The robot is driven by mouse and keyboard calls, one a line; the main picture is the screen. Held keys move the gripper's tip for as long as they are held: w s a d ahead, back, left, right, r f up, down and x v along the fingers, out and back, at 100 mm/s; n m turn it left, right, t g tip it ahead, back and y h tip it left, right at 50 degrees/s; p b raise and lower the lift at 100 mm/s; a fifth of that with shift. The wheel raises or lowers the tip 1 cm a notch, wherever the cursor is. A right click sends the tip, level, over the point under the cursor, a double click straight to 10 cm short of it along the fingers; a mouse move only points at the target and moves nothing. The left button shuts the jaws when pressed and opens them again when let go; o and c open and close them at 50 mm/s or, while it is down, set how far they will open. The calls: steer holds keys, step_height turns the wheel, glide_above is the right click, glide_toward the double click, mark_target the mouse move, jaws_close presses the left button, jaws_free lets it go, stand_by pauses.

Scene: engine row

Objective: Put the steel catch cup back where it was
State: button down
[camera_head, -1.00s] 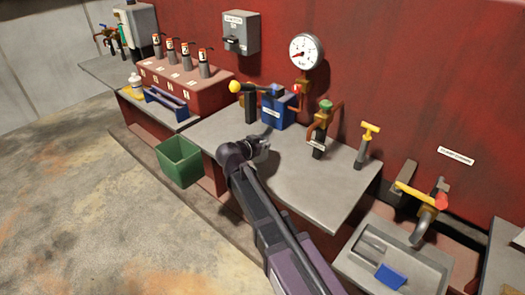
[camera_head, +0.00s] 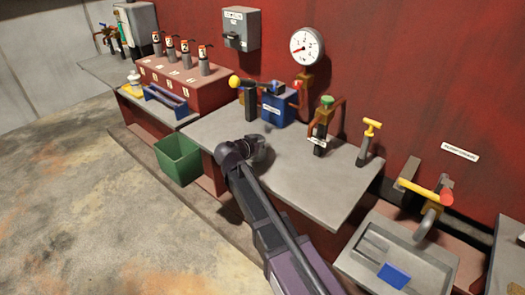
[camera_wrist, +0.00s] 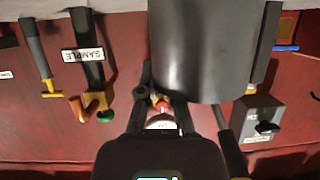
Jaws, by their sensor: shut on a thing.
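The steel catch cup (camera_wrist: 205,50) is a large dark grey cylinder that fills the upper middle of the wrist view. My gripper (camera_wrist: 185,100) is shut on it, with a finger showing on either side near its lower edge. In the head view my gripper (camera_head: 258,148) is over the left front part of the grey bench (camera_head: 290,180); the cup is hard to make out there. The sample tap (camera_head: 322,125), with a green knob and a label, stands behind and to the right. It shows at the left of the wrist view (camera_wrist: 92,70), upside down.
A blue vise-like block (camera_head: 277,107) and a yellow-handled valve (camera_head: 368,142) stand on the bench. A green bin (camera_head: 178,160) is left of the bench. A grey sink (camera_head: 400,250) with a blue sponge-like block is at the right. The bench's front middle is clear.

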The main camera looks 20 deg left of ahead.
steer(key=shift+f, duration=0.55)
steer(key=shift+f+b, duration=0.1)
steer(key=shift+b, duration=0.3)
steer(key=c, duration=0.8)
jaws_free()
steer(key=shift+r, duration=0.25)
steer(key=p+v, duration=0.5)
steer(key=v, duration=0.7)
steer(key=shift+w+d+f, duration=0.1)
